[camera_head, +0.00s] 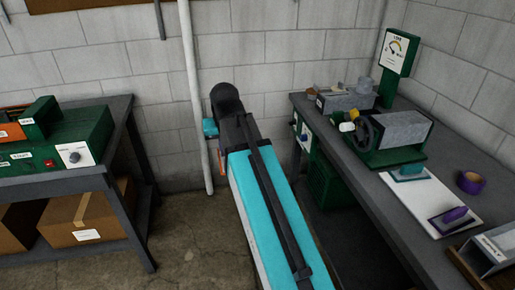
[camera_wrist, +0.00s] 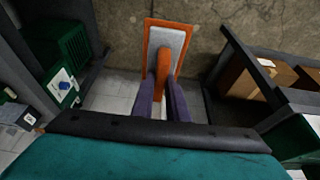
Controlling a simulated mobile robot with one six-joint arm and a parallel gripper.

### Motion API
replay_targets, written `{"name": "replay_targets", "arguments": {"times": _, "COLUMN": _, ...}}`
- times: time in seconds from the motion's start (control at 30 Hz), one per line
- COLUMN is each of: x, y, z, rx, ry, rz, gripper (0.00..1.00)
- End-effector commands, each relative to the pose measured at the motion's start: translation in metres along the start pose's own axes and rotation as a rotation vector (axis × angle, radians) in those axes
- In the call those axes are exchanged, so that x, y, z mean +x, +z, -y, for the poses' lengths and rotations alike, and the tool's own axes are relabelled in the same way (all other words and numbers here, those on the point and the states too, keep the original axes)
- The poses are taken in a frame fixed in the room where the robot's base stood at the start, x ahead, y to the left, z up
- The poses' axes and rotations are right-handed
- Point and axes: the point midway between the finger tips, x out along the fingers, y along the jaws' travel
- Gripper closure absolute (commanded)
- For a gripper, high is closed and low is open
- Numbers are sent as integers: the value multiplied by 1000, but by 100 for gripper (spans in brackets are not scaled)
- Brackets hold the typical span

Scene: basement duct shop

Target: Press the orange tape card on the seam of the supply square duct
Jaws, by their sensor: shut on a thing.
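The orange tape card (camera_wrist: 152,48) shows in the wrist view as an orange-rimmed plate with a pale grey face and an orange grip. My gripper (camera_wrist: 162,98) has purple fingers shut on that grip, with the card held out over the floor. In the head view my own arm hides the gripper and most or all of the card. Grey square duct pieces lie on the right bench: one on the green machine (camera_head: 400,130), one near the gauge (camera_head: 347,100), one at the near corner (camera_head: 494,248). I cannot tell which is the supply duct, and no seam is clear.
A white board (camera_head: 440,188) on the right bench (camera_head: 390,200) holds a teal card (camera_head: 408,172) and a purple card (camera_head: 455,216). A purple roll (camera_head: 471,182) lies beside it. A white pipe (camera_head: 192,90) stands by the wall. A left bench (camera_head: 120,115) holds green equipment.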

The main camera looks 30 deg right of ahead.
Motion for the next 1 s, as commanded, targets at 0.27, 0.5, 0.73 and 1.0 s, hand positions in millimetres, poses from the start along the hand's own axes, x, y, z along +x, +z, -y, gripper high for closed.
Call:
{"name": "replay_targets", "arguments": {"times": 0.27, "x": -4, "y": 1, "z": 82, "rx": -199, "ry": -76, "rz": -16, "gripper": 100}}
{"name": "replay_targets", "arguments": {"times": 0.5, "x": -6, "y": 3, "z": 103, "rx": -251, "ry": -96, "rz": -20, "gripper": 100}}
{"name": "replay_targets", "arguments": {"times": 0.73, "x": -6, "y": 3, "z": 102, "rx": -251, "ry": -96, "rz": -21, "gripper": 100}}
{"name": "replay_targets", "arguments": {"times": 1.0, "x": -6, "y": 2, "z": 100, "rx": -247, "ry": -94, "rz": -20, "gripper": 100}}
